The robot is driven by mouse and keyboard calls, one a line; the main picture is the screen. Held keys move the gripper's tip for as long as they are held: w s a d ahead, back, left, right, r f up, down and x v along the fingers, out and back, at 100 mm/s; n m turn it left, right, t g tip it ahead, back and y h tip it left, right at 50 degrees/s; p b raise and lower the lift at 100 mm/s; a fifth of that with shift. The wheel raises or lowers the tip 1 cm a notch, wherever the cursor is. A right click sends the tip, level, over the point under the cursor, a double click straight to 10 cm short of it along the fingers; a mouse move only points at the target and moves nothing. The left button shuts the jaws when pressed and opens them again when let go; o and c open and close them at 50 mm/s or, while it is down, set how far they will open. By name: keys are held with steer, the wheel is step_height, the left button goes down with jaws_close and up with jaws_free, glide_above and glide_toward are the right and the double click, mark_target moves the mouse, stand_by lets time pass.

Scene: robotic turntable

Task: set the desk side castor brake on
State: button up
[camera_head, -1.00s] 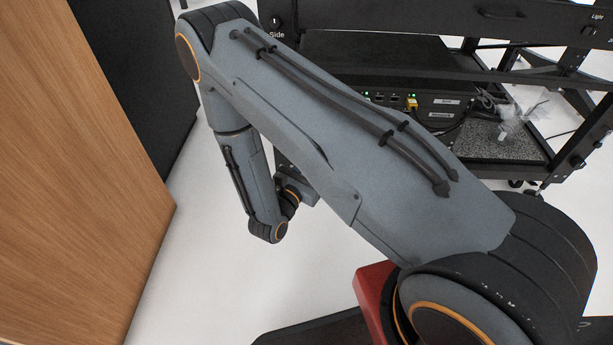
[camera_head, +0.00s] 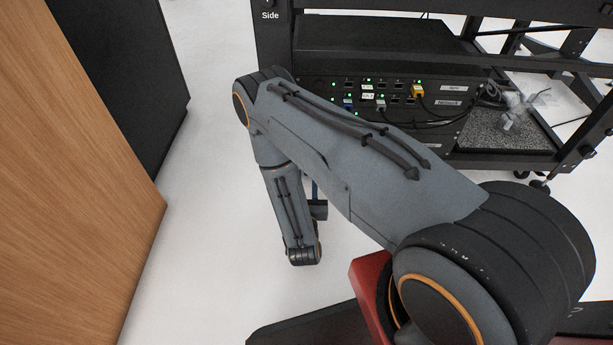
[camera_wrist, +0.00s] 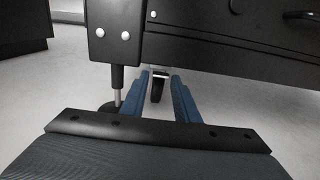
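A black castor (camera_wrist: 157,88) with a pale metal bracket shows in the wrist view, under the black cart frame and beyond my fingertips. A second dark foot or castor (camera_wrist: 112,107) stands nearer on the left, below a metal stem (camera_wrist: 118,92) and partly hidden by my gripper. I cannot tell a brake lever or its position on either. My gripper (camera_wrist: 160,77) has two blue fingers apart with nothing held; the far castor shows in the gap. In the head view, my arm hides most of the gripper and the cart's near corner bottom.
The black cart (camera_head: 275,50), marked "Side", carries a rack unit (camera_head: 440,100) with lit ports and cables. A wooden panel (camera_head: 80,180) and dark panel (camera_head: 135,75) stand at left. White floor (camera_head: 215,200) is clear between. Other castors (camera_head: 540,186) show at right.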

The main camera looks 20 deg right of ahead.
steer(key=shift+b+x, duration=0.3)
steer(key=shift+x, duration=0.75)
jaws_close()
steer(key=shift+f+t, duration=0.4)
steer(key=shift+t, duration=0.2)
jaws_free()
steer(key=shift+s, duration=0.1)
